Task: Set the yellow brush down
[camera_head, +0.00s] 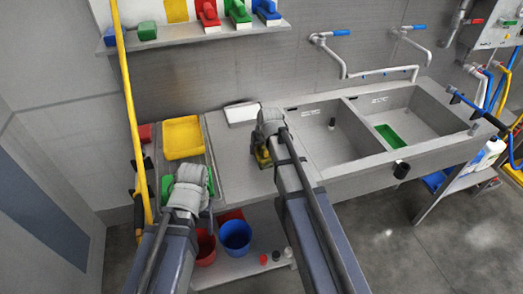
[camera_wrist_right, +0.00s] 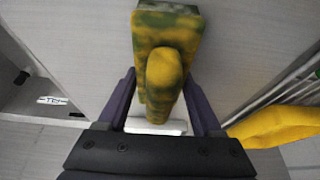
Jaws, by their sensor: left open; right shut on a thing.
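The yellow brush (camera_wrist_right: 165,28) is mottled with dark green. In the right wrist view its rounded grip lies between the two fingers of my right gripper (camera_wrist_right: 163,104), which is shut on it. In the head view the brush (camera_head: 262,158) shows at the end of my right arm, over the bare steel counter left of the sinks. I cannot tell whether it touches the counter. My left gripper (camera_head: 189,180) is open, in front of the yellow tray and over a green thing (camera_head: 167,187) that it partly hides.
A yellow tray (camera_head: 183,136) lies left of the bare counter (camera_head: 228,165). A white block (camera_head: 241,113) lies at the back. Two sink basins (camera_head: 335,140) are to the right, one with a green thing (camera_head: 388,135) inside. Blue bucket (camera_head: 236,237) below. Yellow pole (camera_head: 130,110) at left.

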